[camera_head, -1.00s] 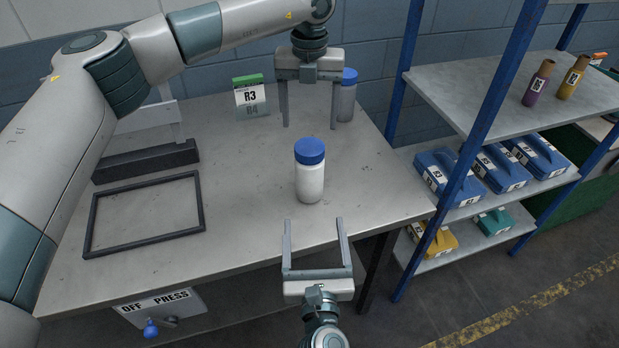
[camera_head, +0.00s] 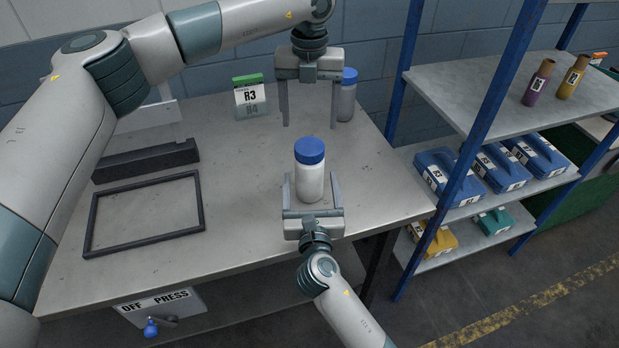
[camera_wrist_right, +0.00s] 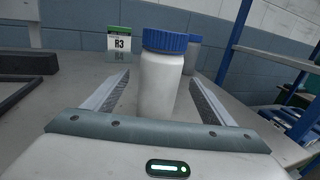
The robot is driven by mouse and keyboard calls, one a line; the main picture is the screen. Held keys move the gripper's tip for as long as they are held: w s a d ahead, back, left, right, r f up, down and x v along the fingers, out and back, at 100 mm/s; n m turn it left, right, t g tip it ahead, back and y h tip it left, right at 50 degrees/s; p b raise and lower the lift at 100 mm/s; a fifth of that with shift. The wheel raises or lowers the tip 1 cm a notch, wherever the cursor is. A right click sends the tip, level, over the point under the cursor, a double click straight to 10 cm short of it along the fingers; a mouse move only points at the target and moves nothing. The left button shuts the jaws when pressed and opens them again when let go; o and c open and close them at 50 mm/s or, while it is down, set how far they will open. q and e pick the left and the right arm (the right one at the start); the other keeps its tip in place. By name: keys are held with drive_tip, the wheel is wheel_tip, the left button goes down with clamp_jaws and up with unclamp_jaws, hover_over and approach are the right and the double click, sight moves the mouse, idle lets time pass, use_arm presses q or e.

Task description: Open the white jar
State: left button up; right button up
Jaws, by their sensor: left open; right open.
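The white jar (camera_head: 310,184) stands upright on the table with its blue lid (camera_head: 309,151) on. It also shows in the right wrist view (camera_wrist_right: 159,85), between the two fingers. My right gripper (camera_head: 312,182) is open, with one finger on each side of the jar's lower body; in the wrist view a gap shows beside the jar. My left gripper (camera_head: 309,127) is open and empty, pointing down above the table, behind and higher than the jar in the picture. A second blue-lidded jar (camera_head: 346,100) stands behind the left gripper, partly hidden by it.
A green-topped R3 sign (camera_head: 250,98) stands at the back of the table (camera_head: 235,215). A dark frame (camera_head: 146,249) and a dark block (camera_head: 147,160) lie at the left. A blue-posted shelf (camera_head: 500,90) with bottles and boxes stands at the right.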

sight(310, 178)
drive_tip(key=shift+w+a, duration=0.1)
drive_tip(key=shift+w, duration=1.6)
